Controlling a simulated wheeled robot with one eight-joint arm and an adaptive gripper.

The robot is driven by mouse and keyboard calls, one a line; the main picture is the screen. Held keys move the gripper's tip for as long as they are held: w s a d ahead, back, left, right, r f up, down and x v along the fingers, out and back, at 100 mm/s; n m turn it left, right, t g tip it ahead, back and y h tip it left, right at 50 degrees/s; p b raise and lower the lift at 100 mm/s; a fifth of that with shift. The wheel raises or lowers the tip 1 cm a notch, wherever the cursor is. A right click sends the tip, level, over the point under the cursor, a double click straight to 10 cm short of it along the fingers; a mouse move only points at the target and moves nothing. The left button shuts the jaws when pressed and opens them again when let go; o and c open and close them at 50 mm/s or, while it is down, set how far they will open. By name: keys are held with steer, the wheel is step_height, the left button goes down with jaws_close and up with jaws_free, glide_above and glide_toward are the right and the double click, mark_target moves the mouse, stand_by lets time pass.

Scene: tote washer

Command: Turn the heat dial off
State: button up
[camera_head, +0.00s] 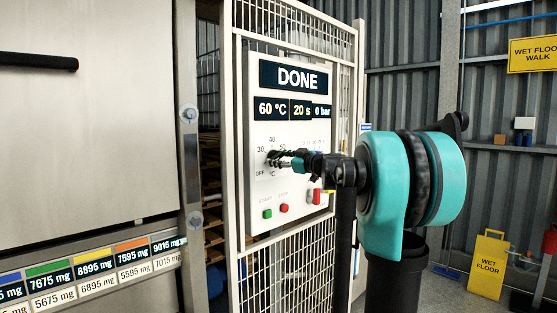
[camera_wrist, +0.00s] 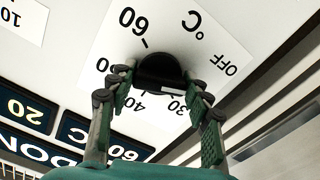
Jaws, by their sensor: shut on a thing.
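The heat dial (camera_wrist: 160,72) is a black round knob on a white scale plate, at the upper middle of the wrist view. The scale reads OFF, 30, 40, a partly hidden number, 60 and °C around it. My gripper (camera_wrist: 158,88) is shut on the dial, one finger on each side. A pale line shows on the dial's lower part, near 30 and 40; the exact mark it points to is unclear. In the head view my gripper (camera_head: 277,158) reaches the panel from the right and covers most of the dial.
The control panel (camera_head: 255,90) shows DONE, 60 °C, 20 s and 0 bar. Below the dial are a green button (camera_head: 267,213) and a red button (camera_head: 283,208). A red switch (camera_head: 316,196) sits close under my arm. A mesh fence (camera_head: 300,262) surrounds the panel.

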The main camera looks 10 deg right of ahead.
steer(key=shift+f+n, duration=0.1)
steer(key=shift+n, duration=0.5)
steer(key=o, duration=1.2)
steer(key=v, duration=1.2)
